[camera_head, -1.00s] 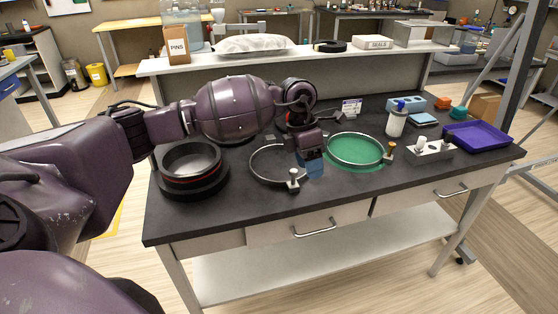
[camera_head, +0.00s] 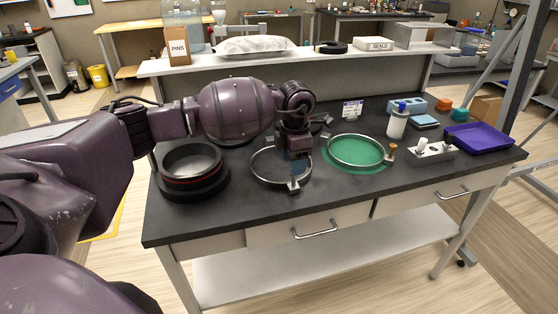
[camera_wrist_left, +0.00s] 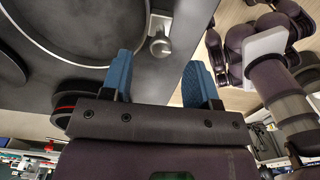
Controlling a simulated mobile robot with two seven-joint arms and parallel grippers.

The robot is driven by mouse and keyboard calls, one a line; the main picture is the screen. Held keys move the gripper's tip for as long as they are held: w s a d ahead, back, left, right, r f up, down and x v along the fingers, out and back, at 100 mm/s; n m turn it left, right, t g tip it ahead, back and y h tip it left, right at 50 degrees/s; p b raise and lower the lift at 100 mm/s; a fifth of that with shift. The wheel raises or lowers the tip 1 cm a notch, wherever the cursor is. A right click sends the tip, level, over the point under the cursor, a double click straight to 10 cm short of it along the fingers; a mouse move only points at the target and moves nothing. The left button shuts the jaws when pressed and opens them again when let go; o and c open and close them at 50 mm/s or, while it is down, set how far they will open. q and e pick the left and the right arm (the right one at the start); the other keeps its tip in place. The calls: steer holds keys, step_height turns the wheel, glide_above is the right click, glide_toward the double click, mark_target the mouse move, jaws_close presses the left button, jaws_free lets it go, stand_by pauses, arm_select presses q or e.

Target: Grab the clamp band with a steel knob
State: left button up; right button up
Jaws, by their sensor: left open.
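The clamp band with a steel knob is a thin metal ring (camera_head: 265,181) lying on the dark bench top, left of the green mat. My left gripper (camera_head: 299,168) is over its front right side, open, blue fingers pointing down, and partly hides the knob. In the left wrist view the ring (camera_wrist_left: 50,50) curves across the upper left, and the steel knob (camera_wrist_left: 160,46) lies just beyond the open fingers (camera_wrist_left: 160,82), in line with the gap between them. Nothing is held. Another clamp band (camera_head: 357,151), with a brass-coloured knob (camera_head: 391,151), lies on the green mat.
A black round housing with a red line (camera_head: 192,172) stands left of the ring. To the right are a white bottle (camera_head: 397,122), a grey block with knobs (camera_head: 433,151) and a purple tray (camera_head: 479,137). The bench's front strip is clear.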

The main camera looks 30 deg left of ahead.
arm_select(q)
step_height(320, 180, down, 4)
steer(key=shift+w+f, duration=0.1)
steer(key=shift+f, duration=0.05)
jaws_close()
stand_by(0.5)
